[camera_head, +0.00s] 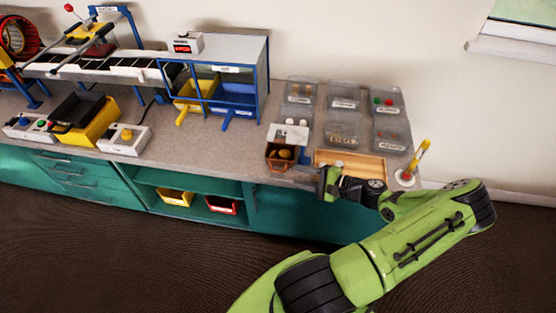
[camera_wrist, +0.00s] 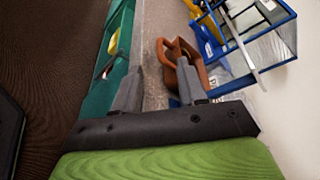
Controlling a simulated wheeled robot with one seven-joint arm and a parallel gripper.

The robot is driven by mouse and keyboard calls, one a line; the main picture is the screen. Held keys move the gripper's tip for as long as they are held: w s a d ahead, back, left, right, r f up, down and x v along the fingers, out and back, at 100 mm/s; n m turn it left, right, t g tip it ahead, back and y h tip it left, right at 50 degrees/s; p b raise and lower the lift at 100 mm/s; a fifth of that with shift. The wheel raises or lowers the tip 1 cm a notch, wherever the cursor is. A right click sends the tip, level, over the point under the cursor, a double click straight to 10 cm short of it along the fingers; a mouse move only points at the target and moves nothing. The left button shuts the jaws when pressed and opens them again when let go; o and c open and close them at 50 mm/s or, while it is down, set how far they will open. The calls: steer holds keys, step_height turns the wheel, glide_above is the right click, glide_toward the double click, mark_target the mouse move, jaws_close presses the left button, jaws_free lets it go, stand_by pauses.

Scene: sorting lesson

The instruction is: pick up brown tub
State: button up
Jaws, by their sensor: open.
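The brown tub (camera_head: 280,163) stands on the counter near its front edge, with yellowish items inside. In the wrist view the tub (camera_wrist: 187,57) shows beyond my fingertips, toward the right finger, with its looped handle on the left. My gripper (camera_wrist: 158,78) is open and empty, with one finger on each side of a strip of bare counter. In the head view my gripper (camera_head: 308,172) is just right of the tub. The right finger overlaps the tub's lower part in the wrist view; I cannot tell whether they touch.
A wooden tray (camera_head: 372,160) lies right of the tub, with clear lidded boxes (camera_head: 344,134) behind it. A blue rack (camera_head: 268,75) with yellow and blue bins stands to the left. The counter (camera_head: 215,150) left of the tub is free.

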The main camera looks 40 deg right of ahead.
mark_target(282, 179)
steer(key=b+x, duration=0.1)
steer(key=x, duration=0.6)
steer(key=shift+w+a+b, duration=0.1)
steer(key=shift+a+b, duration=0.05)
steer(key=shift+b, duration=0.25)
jaws_close()
